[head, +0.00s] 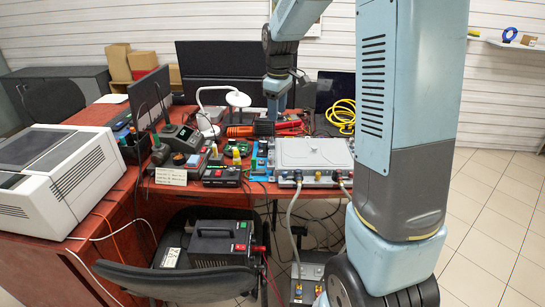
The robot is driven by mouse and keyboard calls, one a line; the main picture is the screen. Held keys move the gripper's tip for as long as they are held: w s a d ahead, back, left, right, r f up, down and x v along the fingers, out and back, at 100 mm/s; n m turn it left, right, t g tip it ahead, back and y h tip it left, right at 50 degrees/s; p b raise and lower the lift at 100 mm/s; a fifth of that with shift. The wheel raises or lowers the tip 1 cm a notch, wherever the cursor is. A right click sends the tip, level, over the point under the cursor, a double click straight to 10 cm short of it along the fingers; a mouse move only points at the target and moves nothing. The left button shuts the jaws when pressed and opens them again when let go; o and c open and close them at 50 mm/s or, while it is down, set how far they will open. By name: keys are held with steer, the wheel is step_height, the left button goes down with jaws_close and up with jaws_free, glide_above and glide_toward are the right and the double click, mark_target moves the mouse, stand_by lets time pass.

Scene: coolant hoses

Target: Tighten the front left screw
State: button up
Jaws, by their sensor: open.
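My gripper (272,112) hangs pointing down above the back middle of the red-brown desk, over red and orange tools (241,131). Its jaws are small in the picture; they are open and nothing shows held in them. A light grey box (313,153) with a flat lid lies on the desk's right front, in front of and to the right of my gripper. Grey hoses (293,215) run down from fittings on its front edge. The front left screw is too small to make out. A screwdriver cannot be told apart among the tools.
A yellow coiled cable (341,115) lies behind the box. A white lamp (237,99) and dark monitors (221,70) stand at the back. A soldering station (180,137), a black device (221,177) and a large white machine (58,172) crowd the left. A chair (175,280) stands in front.

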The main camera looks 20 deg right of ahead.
mark_target(272, 159)
steer(key=w+f, duration=0.2)
steer(key=f, duration=0.5)
steer(key=w+f+n, duration=0.1)
steer(key=w+f, duration=0.1)
steer(key=f, duration=0.6)
steer(key=w+f+n+g, duration=0.1)
steer(key=w+f, duration=0.2)
steer(key=f, duration=0.4)
steer(key=shift+d+f, duration=0.1)
steer(key=shift+f, duration=0.3)
